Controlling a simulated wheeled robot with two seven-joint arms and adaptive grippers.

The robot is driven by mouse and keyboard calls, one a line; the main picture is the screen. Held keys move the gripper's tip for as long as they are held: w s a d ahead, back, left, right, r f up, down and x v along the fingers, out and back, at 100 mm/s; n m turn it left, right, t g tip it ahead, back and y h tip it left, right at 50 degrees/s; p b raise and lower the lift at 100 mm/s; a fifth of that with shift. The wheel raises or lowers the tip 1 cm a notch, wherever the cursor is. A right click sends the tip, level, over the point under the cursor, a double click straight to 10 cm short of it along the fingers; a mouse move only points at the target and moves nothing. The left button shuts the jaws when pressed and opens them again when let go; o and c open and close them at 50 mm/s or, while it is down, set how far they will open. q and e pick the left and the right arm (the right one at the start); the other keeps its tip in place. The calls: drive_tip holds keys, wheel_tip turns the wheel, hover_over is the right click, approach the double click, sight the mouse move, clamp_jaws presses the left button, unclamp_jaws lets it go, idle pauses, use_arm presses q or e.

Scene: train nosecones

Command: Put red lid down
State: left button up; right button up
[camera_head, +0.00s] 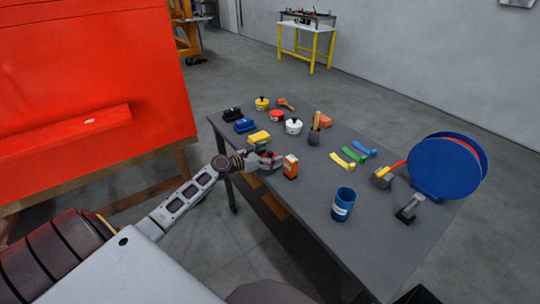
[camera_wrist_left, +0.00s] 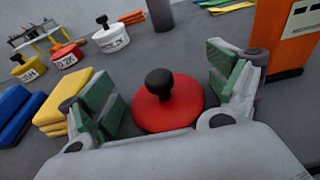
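The red lid (camera_wrist_left: 168,108) is a round red disc with a black knob (camera_wrist_left: 160,83). In the left wrist view it lies between the two green-padded fingers of my left gripper (camera_wrist_left: 165,95). The fingers are spread wide, with a gap on both sides of the knob, and the lid appears to rest on the grey table. In the head view my left gripper (camera_head: 266,160) is low over the table's near left edge and largely covers the lid. A red pot (camera_head: 277,116) stands farther back on the table (camera_head: 310,200). My right gripper is not in view.
An orange box (camera_head: 290,167) stands just right of my left gripper. Yellow cloth-like blocks (camera_head: 258,138) and blue ones (camera_head: 244,125) lie behind it. A white pot (camera_head: 293,126) and yellow pot (camera_head: 262,103) are farther back. A blue cup (camera_head: 343,204) stands nearer right.

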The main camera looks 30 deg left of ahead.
use_arm(q)
drive_tip(key=shift+r, duration=0.2)
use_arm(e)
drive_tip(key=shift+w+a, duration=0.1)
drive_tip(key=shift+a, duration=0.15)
use_arm(q)
drive_tip(key=shift+s+a, duration=0.2)
drive_tip(key=shift+s, duration=0.2)
drive_tip(key=shift+v, duration=1.65)
drive_tip(key=shift+s+a+r, duration=0.15)
drive_tip(key=shift+s+a, duration=0.1)
drive_tip(key=shift+s, duration=0.35)
drive_tip(key=shift+v, duration=1)
drive_tip(key=v, duration=0.4)
drive_tip(key=shift+s+a+r, duration=0.1)
drive_tip(key=shift+s+r, duration=0.05)
drive_tip(key=shift+s, duration=0.05)
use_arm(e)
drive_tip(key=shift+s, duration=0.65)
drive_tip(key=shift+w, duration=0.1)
